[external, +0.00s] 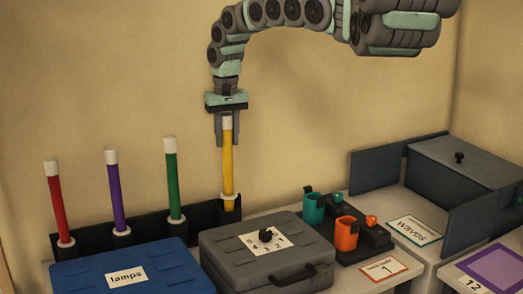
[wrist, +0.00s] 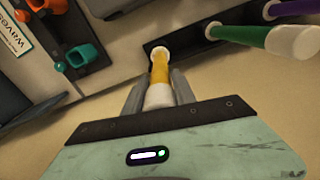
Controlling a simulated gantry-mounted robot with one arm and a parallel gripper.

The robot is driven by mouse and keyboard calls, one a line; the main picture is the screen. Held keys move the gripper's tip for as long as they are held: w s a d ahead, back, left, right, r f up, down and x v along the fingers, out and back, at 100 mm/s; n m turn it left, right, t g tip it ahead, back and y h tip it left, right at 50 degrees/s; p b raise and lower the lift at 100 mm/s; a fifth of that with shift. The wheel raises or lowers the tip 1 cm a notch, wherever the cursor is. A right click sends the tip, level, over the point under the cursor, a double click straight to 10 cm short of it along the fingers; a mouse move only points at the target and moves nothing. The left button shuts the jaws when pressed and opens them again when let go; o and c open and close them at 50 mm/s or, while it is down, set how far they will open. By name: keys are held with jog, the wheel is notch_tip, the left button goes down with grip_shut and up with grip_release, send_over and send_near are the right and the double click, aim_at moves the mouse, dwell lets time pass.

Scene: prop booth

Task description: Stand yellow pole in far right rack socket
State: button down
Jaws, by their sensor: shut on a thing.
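The yellow pole (external: 228,160) is upright with a white cap at its top. My gripper (external: 227,130) is shut on its upper part; the wrist view also shows the pole (wrist: 159,72) between the two fingers (wrist: 159,90). The pole's white-ringed lower end is at the far right socket (external: 231,204) of the dark rack (external: 205,215). I cannot tell how deep it sits. The red (external: 55,205), purple (external: 116,190) and green (external: 172,180) poles stand upright in the other sockets to the left.
A blue lamps case (external: 75,272) and a grey case (external: 220,242) with a handle lie in front of the rack. To the right are teal (external: 314,208) and orange (external: 347,234) holders and a grey lidded bin (external: 465,160). The wall is close behind.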

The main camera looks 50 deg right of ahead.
aim_at(226, 114)
jog(key=shift+f+b, duration=0.7)
jog(key=shift+f, duration=0.65)
jog(key=c, duration=0.9)
grip_release()
jog(key=shift+c, duration=0.2)
jog(key=shift+r, duration=0.2)
notch_tip(226, 114, up, 10)
jog(key=shift+r+b, duration=0.25)
jog(key=shift+b, duration=0.3)
